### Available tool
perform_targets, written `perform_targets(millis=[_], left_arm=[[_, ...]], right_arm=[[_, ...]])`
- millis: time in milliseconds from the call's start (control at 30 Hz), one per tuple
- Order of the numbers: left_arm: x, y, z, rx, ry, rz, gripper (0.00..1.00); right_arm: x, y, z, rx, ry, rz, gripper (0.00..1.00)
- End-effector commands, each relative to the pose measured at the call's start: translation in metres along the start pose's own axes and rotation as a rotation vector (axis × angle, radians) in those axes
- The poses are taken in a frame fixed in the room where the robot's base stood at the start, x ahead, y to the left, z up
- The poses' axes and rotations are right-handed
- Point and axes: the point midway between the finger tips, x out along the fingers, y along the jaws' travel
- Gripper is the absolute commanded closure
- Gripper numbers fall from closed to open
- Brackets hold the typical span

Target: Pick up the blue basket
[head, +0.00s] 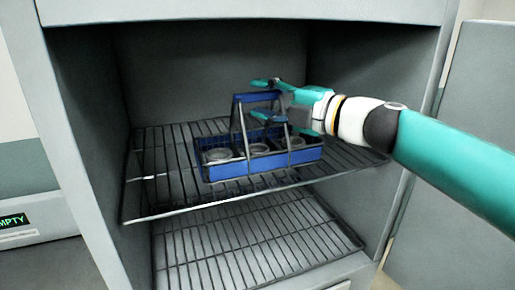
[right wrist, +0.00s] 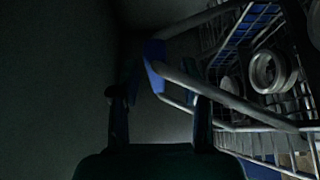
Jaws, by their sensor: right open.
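The blue basket (head: 258,165) stands upright on the upper wire rack inside the open cabinet. It holds several grey round pieces in its compartments, and its handle (head: 258,96) with a blue grip rises above them. My right gripper (head: 264,100) is open at the handle, coming in from the right, with one finger above the grip and another below it. In the right wrist view the blue grip (right wrist: 154,66) shows between and just beyond the open fingers, and the basket's body is at the right. Whether the fingers touch the handle I cannot tell. My left gripper is out of view.
The upper rack (head: 160,200) has free room around the basket. A lower rack (head: 250,245) is empty. The cabinet's left wall (head: 85,130) and top edge (head: 240,12) bound the opening. A small display reading "EMPTY" (head: 12,221) is at the left.

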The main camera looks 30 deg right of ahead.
Motion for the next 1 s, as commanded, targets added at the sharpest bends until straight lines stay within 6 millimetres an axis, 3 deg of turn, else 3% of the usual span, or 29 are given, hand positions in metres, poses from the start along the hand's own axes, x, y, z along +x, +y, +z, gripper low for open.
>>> perform_targets(millis=[133,367,667,1000], left_arm=[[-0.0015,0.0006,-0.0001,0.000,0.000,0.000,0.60],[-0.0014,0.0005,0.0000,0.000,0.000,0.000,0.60],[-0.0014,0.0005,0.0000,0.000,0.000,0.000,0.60],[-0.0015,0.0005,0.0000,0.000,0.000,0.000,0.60]], right_arm=[[0.0145,0.0010,-0.0007,0.000,0.002,0.001,0.54],[0.0157,0.0011,-0.0003,0.000,0.000,0.001,0.54],[0.0156,0.0008,-0.0004,0.000,0.000,0.000,1.00],[0.0150,0.0019,-0.0005,-0.001,0.000,0.002,1.00]])
